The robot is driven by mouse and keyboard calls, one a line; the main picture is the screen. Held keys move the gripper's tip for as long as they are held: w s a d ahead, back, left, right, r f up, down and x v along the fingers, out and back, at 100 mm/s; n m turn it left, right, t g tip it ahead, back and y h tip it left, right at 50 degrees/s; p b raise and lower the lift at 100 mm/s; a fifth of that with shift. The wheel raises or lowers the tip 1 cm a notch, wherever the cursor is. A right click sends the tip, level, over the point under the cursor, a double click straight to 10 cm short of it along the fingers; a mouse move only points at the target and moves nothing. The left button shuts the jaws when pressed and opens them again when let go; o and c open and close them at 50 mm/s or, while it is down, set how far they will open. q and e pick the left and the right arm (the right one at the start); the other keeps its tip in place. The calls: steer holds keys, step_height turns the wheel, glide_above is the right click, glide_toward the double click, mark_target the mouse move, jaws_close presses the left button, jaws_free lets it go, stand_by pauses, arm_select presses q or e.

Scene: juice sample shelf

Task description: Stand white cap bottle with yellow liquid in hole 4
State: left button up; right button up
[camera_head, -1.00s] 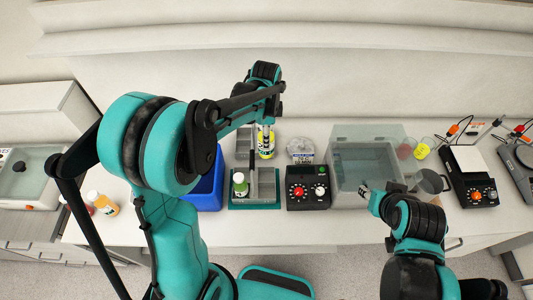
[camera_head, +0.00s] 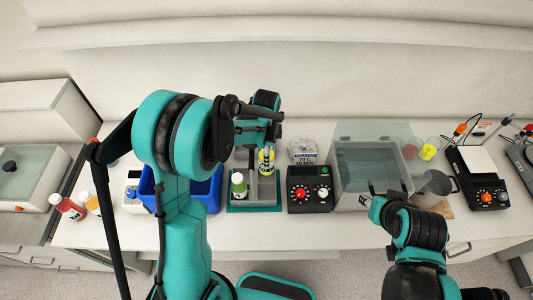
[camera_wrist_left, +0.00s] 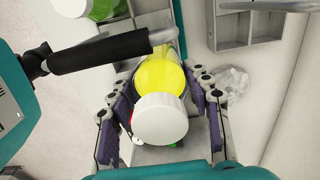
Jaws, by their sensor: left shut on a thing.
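The white cap bottle with yellow liquid (camera_head: 266,165) is held in my left gripper (camera_head: 265,150), over the right part of a grey rack with a teal base (camera_head: 255,208). In the left wrist view its white cap (camera_wrist_left: 160,120) and yellow body (camera_wrist_left: 160,75) lie between the two purple-padded fingers (camera_wrist_left: 160,100). The bottle's lower end and the hole under it are hidden, so I cannot tell whether it touches the rack. A bottle with green liquid (camera_head: 239,186) stands at the rack's left. My right gripper (camera_head: 376,207) is by the clear tank; its fingers are too small to judge.
A blue bin (camera_head: 205,195) is left of the rack, partly behind my left arm. A black device with red and green knobs (camera_head: 310,197) is close on the right, then a clear tank (camera_head: 350,200). Red (camera_head: 67,207) and orange (camera_head: 92,203) bottles stand far left.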

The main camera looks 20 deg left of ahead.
arm_select(q)
steer(key=shift+f+b, duration=0.95)
steer(key=shift+f, duration=0.8)
steer(key=shift+b, duration=0.4)
steer(key=shift+f+b, duration=1.5)
steer(key=shift+f+b, duration=1.05)
steer(key=shift+b, duration=0.1)
steer(key=o, duration=1.6)
steer(key=shift+c, duration=0.2)
